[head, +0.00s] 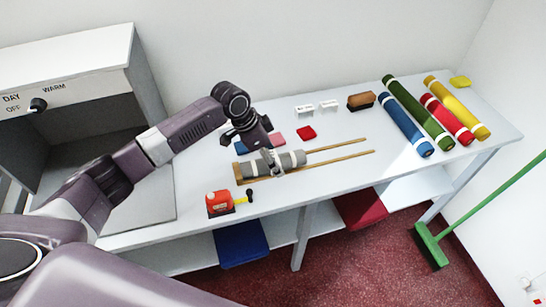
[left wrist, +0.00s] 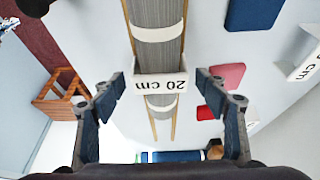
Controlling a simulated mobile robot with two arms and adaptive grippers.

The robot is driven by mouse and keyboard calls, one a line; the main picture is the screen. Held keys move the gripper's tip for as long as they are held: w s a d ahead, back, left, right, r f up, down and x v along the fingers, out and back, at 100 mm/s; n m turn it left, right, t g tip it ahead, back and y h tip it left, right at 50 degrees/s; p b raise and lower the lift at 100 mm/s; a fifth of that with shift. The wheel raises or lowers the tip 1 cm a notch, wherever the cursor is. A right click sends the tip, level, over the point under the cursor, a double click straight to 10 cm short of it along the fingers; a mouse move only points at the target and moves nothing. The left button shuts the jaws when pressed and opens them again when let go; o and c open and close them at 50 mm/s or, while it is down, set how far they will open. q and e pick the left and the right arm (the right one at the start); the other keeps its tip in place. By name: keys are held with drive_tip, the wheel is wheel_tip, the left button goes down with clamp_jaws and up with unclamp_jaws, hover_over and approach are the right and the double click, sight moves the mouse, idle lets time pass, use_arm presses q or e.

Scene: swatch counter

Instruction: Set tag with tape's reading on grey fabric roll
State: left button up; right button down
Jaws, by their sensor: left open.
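The grey fabric roll (head: 292,158) with white bands lies between two wooden rails on the counter; it also shows in the left wrist view (left wrist: 153,12). A white tag reading "20 cm" (left wrist: 160,84) sits across the roll between two bands, upside down in that view. My left gripper (left wrist: 163,108) is open, its fingers apart on either side of the tag and roll. In the head view the left gripper (head: 275,168) is low over the roll. The red and yellow tape (head: 218,204) stands at the counter's front edge; its reading is not legible. My right gripper is not in view.
Two white tags (head: 305,109) (head: 329,105) stand at the back near a brown block (head: 361,101). A red pad (head: 306,132) lies behind the rails (head: 345,156). Blue (head: 405,126), green, red and yellow rolls lie at right. The counter between is clear.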

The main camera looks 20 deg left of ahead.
use_arm(q)
drive_tip(key=v, duration=1.2)
drive_tip(key=shift+f, duration=0.1)
